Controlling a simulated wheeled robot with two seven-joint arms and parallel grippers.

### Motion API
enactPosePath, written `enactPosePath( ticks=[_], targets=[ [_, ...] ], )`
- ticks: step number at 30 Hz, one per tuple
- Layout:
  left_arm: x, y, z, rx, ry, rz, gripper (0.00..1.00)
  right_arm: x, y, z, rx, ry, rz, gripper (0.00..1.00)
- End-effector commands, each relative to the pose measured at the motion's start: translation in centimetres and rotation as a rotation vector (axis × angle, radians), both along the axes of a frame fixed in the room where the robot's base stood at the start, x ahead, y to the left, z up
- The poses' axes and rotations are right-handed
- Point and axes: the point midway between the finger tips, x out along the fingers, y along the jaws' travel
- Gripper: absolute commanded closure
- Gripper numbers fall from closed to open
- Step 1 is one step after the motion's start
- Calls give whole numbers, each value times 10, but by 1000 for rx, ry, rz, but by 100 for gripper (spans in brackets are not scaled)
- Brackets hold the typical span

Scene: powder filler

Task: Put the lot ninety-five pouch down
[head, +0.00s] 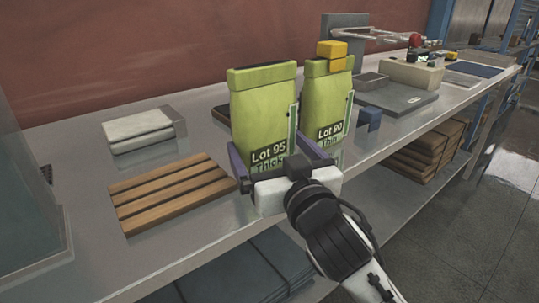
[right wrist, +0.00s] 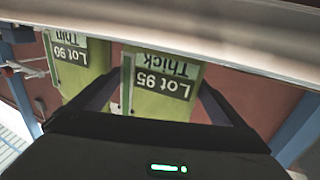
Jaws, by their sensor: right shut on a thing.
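In the right wrist view the pouch (right wrist: 160,95) appears upside down between the fingers. Its bottom is hidden by the gripper in the head view, so I cannot tell whether it touches the bench. A similar green "Lot 90 Thin" pouch (head: 325,105) stands close to its right. My left gripper is not in view.
A slatted wooden rack (head: 172,192) lies empty on the metal bench (head: 95,250), left of the held pouch. White folded cloths (head: 138,128) lie behind it. Yellow blocks (head: 332,50) show at the lot ninety pouch's top. A blue block (head: 369,116) and a grey plate (head: 400,100) are farther right.

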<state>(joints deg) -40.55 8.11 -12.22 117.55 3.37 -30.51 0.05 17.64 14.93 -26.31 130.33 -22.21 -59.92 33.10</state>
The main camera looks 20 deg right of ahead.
Motion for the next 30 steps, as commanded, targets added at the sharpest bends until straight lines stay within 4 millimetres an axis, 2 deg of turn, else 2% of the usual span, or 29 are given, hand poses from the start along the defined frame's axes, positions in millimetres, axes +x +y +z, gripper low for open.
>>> enactPosePath(
  ticks=[1, 11, 12, 13, 23, 26, 30],
  targets=[
    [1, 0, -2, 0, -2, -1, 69, 0, 0, -6, -2, -2, 1, 36],
    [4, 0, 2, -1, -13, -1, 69, 0, 0, -7, 1, -4, 1, 36],
    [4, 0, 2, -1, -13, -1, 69, 0, 0, -8, 0, -1, 0, 2],
    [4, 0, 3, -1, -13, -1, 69, 0, 0, -8, 0, -1, 0, 0],
    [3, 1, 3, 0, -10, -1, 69, -5, 0, -5, 1, 0, 1, 0],
    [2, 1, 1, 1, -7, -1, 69, -20, 0, -6, 2, 0, 2, 0],
    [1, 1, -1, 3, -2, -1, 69, -52, -1, -7, 3, 2, 2, 0]
  ],
)
